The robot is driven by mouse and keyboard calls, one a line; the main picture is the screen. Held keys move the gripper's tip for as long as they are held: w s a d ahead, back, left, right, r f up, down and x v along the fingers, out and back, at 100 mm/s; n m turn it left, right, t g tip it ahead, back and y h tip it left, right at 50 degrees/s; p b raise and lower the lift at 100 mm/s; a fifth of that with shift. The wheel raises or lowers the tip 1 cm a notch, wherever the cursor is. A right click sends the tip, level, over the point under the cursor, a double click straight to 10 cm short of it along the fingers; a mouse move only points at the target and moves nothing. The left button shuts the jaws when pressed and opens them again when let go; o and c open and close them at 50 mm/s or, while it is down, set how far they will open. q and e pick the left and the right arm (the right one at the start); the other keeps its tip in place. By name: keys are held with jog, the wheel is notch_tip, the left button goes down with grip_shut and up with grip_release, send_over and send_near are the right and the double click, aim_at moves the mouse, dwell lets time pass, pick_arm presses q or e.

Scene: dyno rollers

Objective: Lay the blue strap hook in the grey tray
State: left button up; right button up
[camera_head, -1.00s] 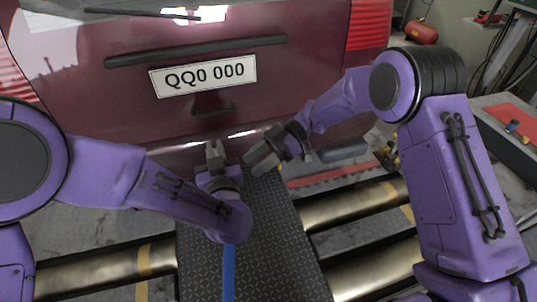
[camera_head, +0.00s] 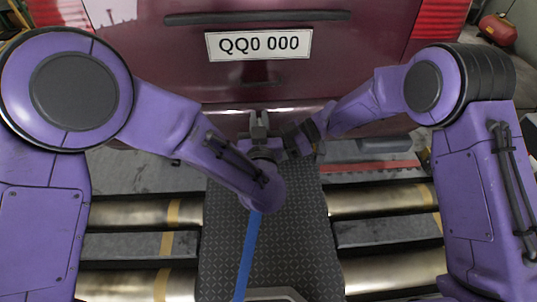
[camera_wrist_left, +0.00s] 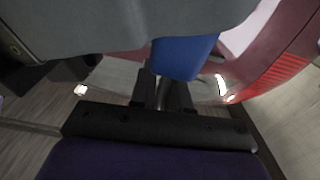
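A long blue strap (camera_head: 247,258) runs down the dark plate in the head view, from under my left forearm to the bottom edge. A blue piece (camera_wrist_left: 185,55) shows beyond the fingers in the left wrist view; I cannot tell if it is the same strap. No hook end is clear. My left gripper (camera_head: 258,124) is in front of the car's bumper, its fingers close together; whether they grip anything is unclear. My right gripper (camera_head: 300,140) is just right of it, dark and partly hidden. A grey rim (camera_head: 272,294) at the bottom edge may be the tray.
The maroon car (camera_head: 380,50) with its number plate (camera_head: 259,44) blocks the far side. Metal rollers (camera_head: 385,200) lie either side of the dark patterned plate (camera_head: 290,245). A large grey shape (camera_wrist_left: 130,25) fills the top of the left wrist view.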

pick_arm(q)
jog(key=o, duration=0.4)
jog(key=shift+c, duration=0.2)
